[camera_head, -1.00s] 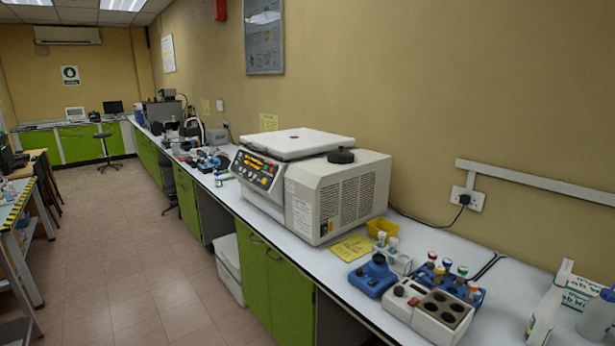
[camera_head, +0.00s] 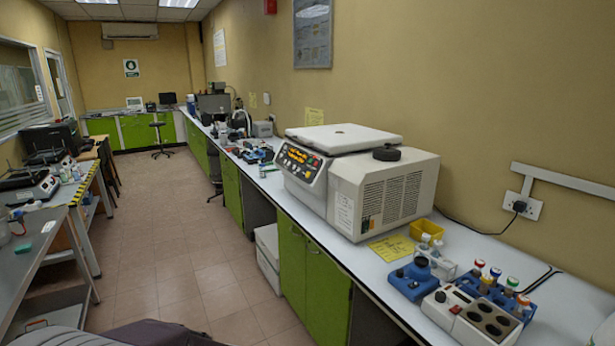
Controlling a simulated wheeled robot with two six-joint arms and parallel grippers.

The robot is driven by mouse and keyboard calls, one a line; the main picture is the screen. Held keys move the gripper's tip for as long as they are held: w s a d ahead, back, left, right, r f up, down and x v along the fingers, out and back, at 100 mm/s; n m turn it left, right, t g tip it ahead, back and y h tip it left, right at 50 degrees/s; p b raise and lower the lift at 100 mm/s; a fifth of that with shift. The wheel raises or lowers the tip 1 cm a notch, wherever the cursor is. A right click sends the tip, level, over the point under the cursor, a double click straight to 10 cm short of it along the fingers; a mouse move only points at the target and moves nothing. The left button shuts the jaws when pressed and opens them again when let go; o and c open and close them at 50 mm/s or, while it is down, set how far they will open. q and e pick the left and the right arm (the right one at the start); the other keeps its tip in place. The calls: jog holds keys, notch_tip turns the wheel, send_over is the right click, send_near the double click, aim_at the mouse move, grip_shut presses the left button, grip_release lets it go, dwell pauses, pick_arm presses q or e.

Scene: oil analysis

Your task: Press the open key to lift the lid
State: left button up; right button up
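A white benchtop centrifuge (camera_head: 365,185) stands on the right-hand bench. Its flat white lid (camera_head: 342,138) lies shut on top. The dark control panel (camera_head: 299,162) with an orange display and several coloured keys is on its sloped front-left face. The key labels are too small to read, so I cannot tell which is the open key. Neither of my grippers shows in the view.
Right of the centrifuge on the bench (camera_head: 372,268) are a yellow card (camera_head: 392,247), a yellow tray (camera_head: 427,230), a blue device (camera_head: 413,279) and a block with round wells (camera_head: 473,317). A metal table (camera_head: 30,262) stands at left. The tiled floor (camera_head: 180,250) between is clear.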

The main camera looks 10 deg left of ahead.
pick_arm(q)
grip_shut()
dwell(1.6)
